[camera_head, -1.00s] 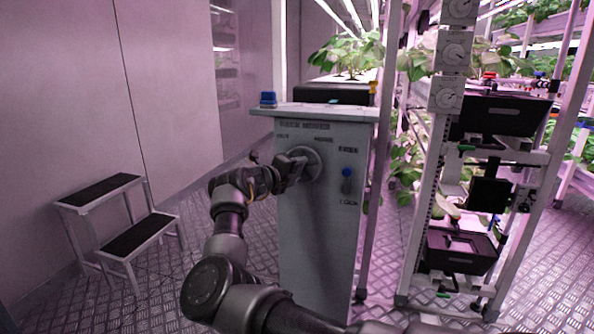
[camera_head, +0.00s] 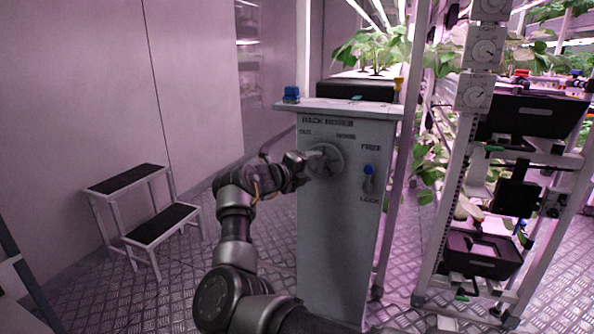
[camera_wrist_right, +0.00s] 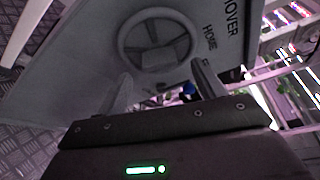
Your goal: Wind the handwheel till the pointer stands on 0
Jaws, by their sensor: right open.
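The handwheel (camera_head: 332,168) is a grey spoked wheel on the front of a pale console (camera_head: 340,235) marked RACK MOVER. It also shows in the right wrist view (camera_wrist_right: 125,37), with its rim, hub and spokes clear. My right gripper (camera_head: 312,161) is in front of the wheel at its left side. In the wrist view its two fingers (camera_wrist_right: 163,80) are apart with nothing between them, below the wheel's rim in the picture; I cannot tell whether they touch it. Round dials (camera_head: 475,95) sit on the rack post, but their pointers are too small to read. My left gripper is out of view.
A blue-knobbed lever (camera_head: 368,171) between FREE and LOCK is right of the wheel. A blue item (camera_head: 291,94) sits on the console's top left corner. A step stool (camera_head: 160,224) stands left. The plant rack (camera_head: 455,190) with black bins stands right.

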